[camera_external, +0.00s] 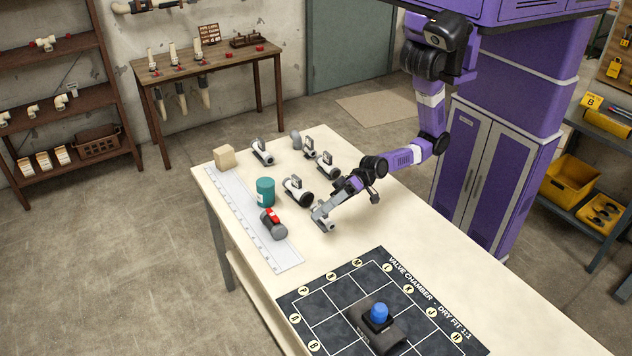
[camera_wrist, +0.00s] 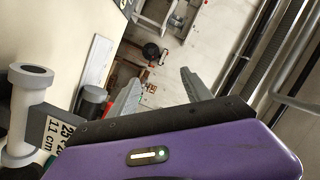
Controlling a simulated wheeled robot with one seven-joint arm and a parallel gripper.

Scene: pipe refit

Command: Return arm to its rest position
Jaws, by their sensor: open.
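My purple arm reaches over the cream workbench (camera_external: 350,215). My gripper (camera_external: 322,217) is low over the bench, to the right of a dark grey fitting with a red top (camera_external: 273,226). In the wrist view my gripper's two grey fingers (camera_wrist: 160,95) are spread apart, and nothing shows between them. A pale pipe fitting with a tag (camera_wrist: 28,115) stands at the left of the wrist view, beside my gripper and outside the fingers. I cannot tell whether the fingers touch the bench.
A white ruler strip (camera_external: 240,205) runs along the left edge. A dark grid mat (camera_external: 320,302) carries a black fitting with a blue knob (camera_external: 379,313).

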